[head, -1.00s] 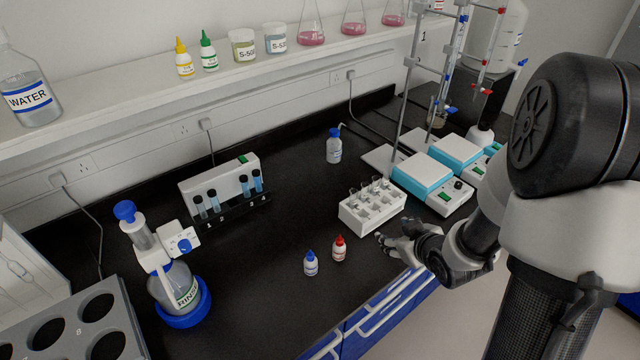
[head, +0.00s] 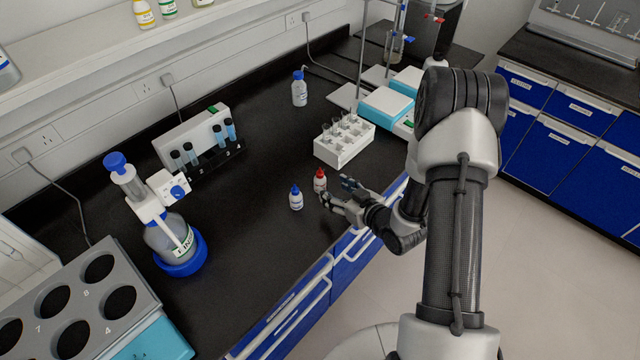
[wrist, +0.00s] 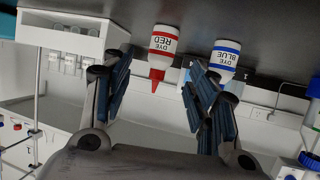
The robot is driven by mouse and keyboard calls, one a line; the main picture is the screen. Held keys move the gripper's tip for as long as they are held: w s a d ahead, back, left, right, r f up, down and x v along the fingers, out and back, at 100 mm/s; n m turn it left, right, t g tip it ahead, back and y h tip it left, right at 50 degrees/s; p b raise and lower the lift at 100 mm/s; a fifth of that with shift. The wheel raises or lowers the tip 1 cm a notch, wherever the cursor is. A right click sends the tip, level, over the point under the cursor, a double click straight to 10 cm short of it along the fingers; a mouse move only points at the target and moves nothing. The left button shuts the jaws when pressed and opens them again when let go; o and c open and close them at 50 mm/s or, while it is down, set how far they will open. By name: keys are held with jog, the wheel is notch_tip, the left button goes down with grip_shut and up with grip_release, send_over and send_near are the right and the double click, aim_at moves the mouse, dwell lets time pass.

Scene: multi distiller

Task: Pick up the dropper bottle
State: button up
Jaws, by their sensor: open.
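Two small white dropper bottles stand upright on the black bench near its front edge. The red-capped bottle (head: 320,181) is labelled DYE RED in the wrist view (wrist: 164,42). The blue-capped bottle (head: 296,198) stands to its left and is labelled DYE BLUE in the wrist view (wrist: 227,55). My gripper (head: 338,190) is open and empty, low over the bench edge, just right of the red-capped bottle. In the wrist view, which is upside down, the fingers (wrist: 160,90) are apart, with the red bottle beyond the gap and the blue bottle beyond the right finger.
A white rack of tubes (head: 344,141) stands behind the bottles. A blue-capped bottle (head: 300,90) is further back. A dispenser bottle labelled RINSE (head: 172,238) and a grey block with round holes (head: 75,300) are at left. The bench between is clear.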

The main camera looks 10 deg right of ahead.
aim_at(324, 182)
jog(key=b+x, duration=0.2)
jog(key=x, duration=0.6)
jog(key=shift+w+a+r, duration=0.1)
jog(key=shift+w+a, duration=0.05)
jog(key=shift+c, duration=0.4)
jog(key=c, duration=0.8)
